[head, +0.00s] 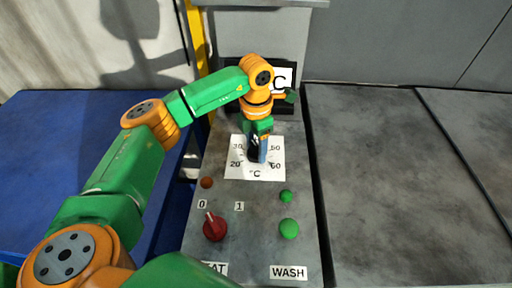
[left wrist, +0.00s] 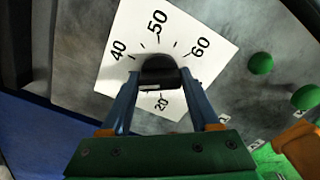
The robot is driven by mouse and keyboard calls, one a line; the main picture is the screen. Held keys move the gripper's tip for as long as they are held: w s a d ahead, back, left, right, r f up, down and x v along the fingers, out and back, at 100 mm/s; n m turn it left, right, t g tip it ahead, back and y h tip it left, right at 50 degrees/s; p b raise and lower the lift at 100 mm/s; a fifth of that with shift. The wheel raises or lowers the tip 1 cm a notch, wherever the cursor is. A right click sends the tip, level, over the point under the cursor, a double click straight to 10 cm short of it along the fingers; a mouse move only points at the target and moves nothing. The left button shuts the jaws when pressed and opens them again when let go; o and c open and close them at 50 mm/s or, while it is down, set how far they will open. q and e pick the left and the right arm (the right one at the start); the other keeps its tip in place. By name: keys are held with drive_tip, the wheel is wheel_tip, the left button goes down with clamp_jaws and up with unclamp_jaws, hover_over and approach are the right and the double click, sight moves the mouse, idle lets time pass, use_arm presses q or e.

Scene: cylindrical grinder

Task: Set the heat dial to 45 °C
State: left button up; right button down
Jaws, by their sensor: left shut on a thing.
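The heat dial is a black knob (left wrist: 159,70) in the middle of a white scale plate (head: 240,172) marked in °C. My left gripper (head: 257,157) is shut on the knob from above, with one blue finger on each side of it in the left wrist view (left wrist: 160,82). In that view 40, 50, 60 and 20 can be read on the plate (left wrist: 185,45). In the head view the gripper covers the top of the scale. A pale mark shows on the knob's near side, but which number the dial points to cannot be told. My right gripper is out of view.
A dark display (head: 234,72) behind the dial is mostly hidden by my arm; only a "C" shows. A red switch (head: 215,229) marked 0 and 1, two green buttons (head: 289,229) and an orange lamp (head: 207,182) sit nearer on the panel. Grey covers lie right.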

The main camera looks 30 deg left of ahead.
sight(256, 146)
use_arm(q)
drive_tip(key=m+b, duration=0.1)
drive_tip(key=m, duration=0.5)
drive_tip(key=shift+w, duration=0.1)
drive_tip(key=m, duration=0.6)
drive_tip(key=shift+m, duration=0.3)
idle(0.3)
drive_tip(key=o, duration=1.3)
wheel_tip(256, 146, up, 7)
drive_tip(key=shift+r+b, duration=0.1)
drive_tip(key=shift+b, duration=0.6)
